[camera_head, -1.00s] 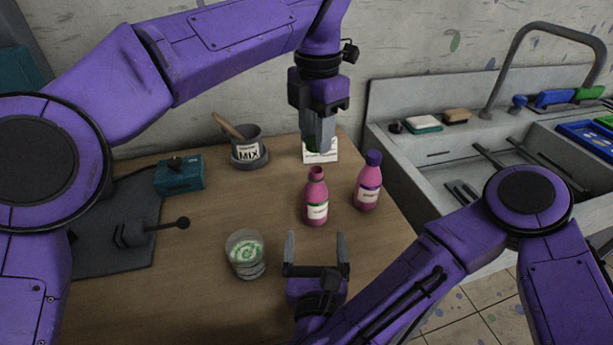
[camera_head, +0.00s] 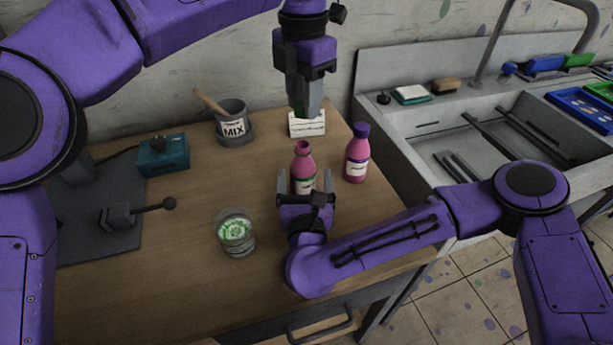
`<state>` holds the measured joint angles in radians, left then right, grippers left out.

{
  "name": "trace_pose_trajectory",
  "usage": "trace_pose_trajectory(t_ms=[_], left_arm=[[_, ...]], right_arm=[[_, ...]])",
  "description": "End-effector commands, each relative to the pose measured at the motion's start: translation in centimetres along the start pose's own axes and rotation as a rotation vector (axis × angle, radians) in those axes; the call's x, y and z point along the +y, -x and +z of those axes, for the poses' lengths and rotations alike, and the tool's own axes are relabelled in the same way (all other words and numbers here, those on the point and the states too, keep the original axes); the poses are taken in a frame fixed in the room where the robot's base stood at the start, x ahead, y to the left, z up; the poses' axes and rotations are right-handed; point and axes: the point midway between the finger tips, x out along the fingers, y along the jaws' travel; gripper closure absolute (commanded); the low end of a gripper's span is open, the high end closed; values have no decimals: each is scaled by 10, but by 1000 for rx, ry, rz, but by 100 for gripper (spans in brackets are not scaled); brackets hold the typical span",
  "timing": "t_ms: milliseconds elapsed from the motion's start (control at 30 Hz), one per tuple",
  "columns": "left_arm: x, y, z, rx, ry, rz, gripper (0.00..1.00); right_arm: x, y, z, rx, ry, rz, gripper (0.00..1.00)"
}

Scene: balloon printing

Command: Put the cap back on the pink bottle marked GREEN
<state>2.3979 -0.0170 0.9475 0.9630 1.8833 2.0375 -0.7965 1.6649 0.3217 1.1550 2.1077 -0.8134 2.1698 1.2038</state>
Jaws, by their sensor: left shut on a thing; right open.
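The uncapped pink bottle (camera_head: 303,163) stands upright on the table with its mouth bare. Part of its label shows green, but the writing is too small to read. My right gripper (camera_head: 305,181) is open, with one finger on either side of this bottle's lower part. I cannot tell whether they touch it. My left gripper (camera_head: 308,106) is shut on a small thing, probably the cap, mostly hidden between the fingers. It is above and behind the open bottle. A second pink bottle (camera_head: 357,156) with a purple cap stands to the right.
A white box (camera_head: 307,125) stands behind the bottles. A MIX pot (camera_head: 232,122), a teal box (camera_head: 163,156) and a glass with green contents (camera_head: 236,234) stand to the left. A sink (camera_head: 455,140) adjoins the table's right edge.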

Motion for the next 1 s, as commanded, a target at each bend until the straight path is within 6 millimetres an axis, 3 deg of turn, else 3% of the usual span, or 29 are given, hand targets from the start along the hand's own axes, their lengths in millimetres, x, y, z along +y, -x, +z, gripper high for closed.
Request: trace_pose_trajectory(t_ms=[233, 600, 633, 667, 867, 1000], left_arm=[[1, 0, -1, 0, 1, 0, 94], [0, 0, 0, 0, 0, 0, 94], [0, 0, 0, 0, 1, 0, 94], [0, 0, 0, 0, 1, 0, 94], [0, 0, 0, 0, 0, 0, 94], [0, -9, 0, 3, 1, -3, 94]], right_arm=[[0, -36, 0, 0, 1, 0, 13], [0, -43, 0, 0, 1, 2, 13], [0, -43, 0, 0, 1, 2, 16], [0, -43, 0, 0, 1, 2, 26], [0, -43, 0, 0, 1, 2, 91], [0, -42, 0, 0, 1, 1, 93]])
